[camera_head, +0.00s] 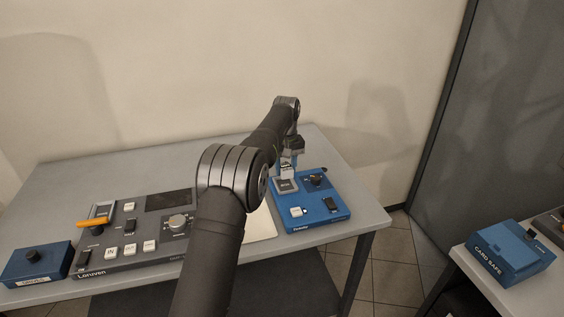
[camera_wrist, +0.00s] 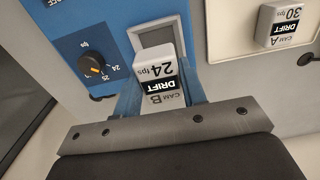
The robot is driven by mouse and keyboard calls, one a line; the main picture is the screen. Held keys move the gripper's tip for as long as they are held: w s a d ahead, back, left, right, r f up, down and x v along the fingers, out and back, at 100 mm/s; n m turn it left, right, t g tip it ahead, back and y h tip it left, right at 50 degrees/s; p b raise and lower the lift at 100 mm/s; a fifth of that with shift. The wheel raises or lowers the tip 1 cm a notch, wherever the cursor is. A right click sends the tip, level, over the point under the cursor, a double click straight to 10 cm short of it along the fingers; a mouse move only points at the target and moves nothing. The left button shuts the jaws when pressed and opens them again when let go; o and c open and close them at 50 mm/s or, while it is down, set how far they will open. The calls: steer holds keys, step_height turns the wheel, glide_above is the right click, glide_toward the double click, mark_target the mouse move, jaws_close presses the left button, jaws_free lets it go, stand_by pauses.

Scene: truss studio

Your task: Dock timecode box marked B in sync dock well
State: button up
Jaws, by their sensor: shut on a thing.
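The timecode box marked B (camera_wrist: 163,80) is white with a black "DRIFT" label and "24 fps" in the wrist view. My gripper (camera_wrist: 162,90) is shut on it, one finger on each side. The sync dock (camera_head: 315,208) is a blue unit at the right of the table. Its well is a grey square frame (camera_wrist: 158,38), just beyond the box in the wrist view; the box covers its near part. In the head view my gripper (camera_head: 289,168) is at the well's far side. The box looks above the dock, but the exact gap is unclear.
A similar box marked A, "30 fps" (camera_wrist: 285,25), lies right of the dock in the wrist view. A dial (camera_wrist: 92,65) sits beside the well. A grey console (camera_head: 133,236) is at left, and a blue card safe (camera_head: 508,252) is on another table.

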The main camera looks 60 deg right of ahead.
mark_target(285, 177)
steer(key=shift+f, duration=1.75)
steer(key=shift+f, duration=0.1)
stand_by(0.6)
steer(key=shift+r, duration=0.6)
steer(key=shift+f, duration=0.7)
stand_by(0.9)
steer(key=shift+r, duration=0.7)
steer(key=shift+f, duration=0.8)
stand_by(0.6)
steer(key=o, duration=0.7)
steer(key=shift+o, duration=0.2)
